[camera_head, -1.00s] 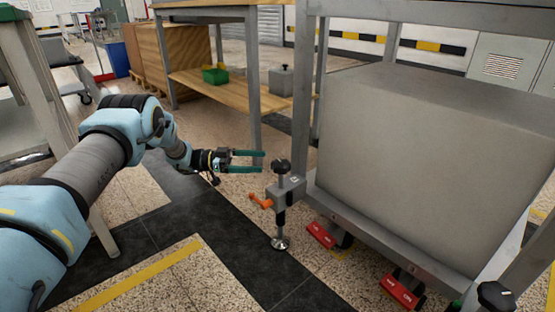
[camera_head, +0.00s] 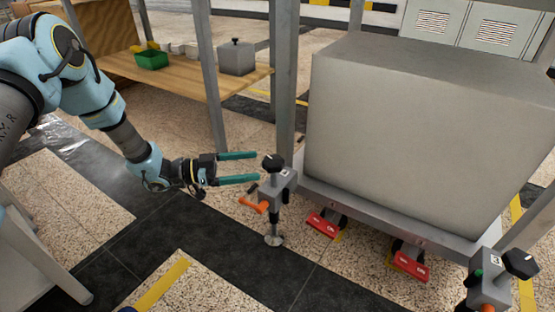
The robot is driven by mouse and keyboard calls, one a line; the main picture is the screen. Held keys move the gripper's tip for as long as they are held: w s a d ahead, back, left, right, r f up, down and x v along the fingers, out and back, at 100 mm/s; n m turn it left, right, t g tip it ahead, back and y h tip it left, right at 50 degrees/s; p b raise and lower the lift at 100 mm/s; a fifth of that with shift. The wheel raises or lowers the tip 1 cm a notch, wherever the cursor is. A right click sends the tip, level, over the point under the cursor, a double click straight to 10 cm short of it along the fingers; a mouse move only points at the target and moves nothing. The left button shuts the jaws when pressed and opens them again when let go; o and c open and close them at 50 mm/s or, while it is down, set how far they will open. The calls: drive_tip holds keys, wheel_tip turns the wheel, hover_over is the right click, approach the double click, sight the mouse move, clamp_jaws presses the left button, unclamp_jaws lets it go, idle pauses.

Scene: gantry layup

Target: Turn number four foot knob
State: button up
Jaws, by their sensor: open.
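A levelling foot (camera_head: 274,205) stands at the near left corner of a grey frame. A second foot (camera_head: 490,280) at the lower right has a black knob (camera_head: 521,263). I cannot read either foot's number mark. My gripper (camera_head: 257,167) is open and empty, its two teal fingers pointing right.
A large grey block (camera_head: 410,140) sits on the frame, with red caster pedals (camera_head: 326,224) below. A frame post (camera_head: 285,80) rises behind the near foot. A wooden shelf (camera_head: 185,80) with a green bin (camera_head: 152,60) stands behind. The floor left of the foot is open.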

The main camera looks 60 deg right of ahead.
sight(283, 165)
drive_tip(key=b+x, duration=0.2)
drive_tip(key=x, duration=0.6)
drive_tip(key=shift+s+d+f+b, duration=0.1)
drive_tip(key=shift+d+b, duration=0.05)
drive_tip(key=shift+b, duration=0.2)
drive_tip(key=shift+s+d, duration=0.4)
drive_tip(key=c, duration=1.4)
drive_tip(key=m+g+y, duration=0.2)
drive_tip(key=y, duration=0.1)
drive_tip(key=shift+s+a+m+y, duration=0.2)
drive_tip(key=shift+m+y, duration=0.1)
drive_tip(key=shift+m, duration=0.1)
drive_tip(key=m+g+y, duration=0.1)
drive_tip(key=m+y, duration=0.1)
drive_tip(key=y, duration=0.1)
drive_tip(key=shift+a+g, duration=0.25)
drive_tip(key=shift+g, duration=0.15)
drive_tip(key=shift+a+m+y+b, duration=0.1)
drive_tip(key=shift+m+y+b, duration=0.2)
drive_tip(key=shift+y, duration=0.1)
drive_tip(key=shift+o, duration=0.2)
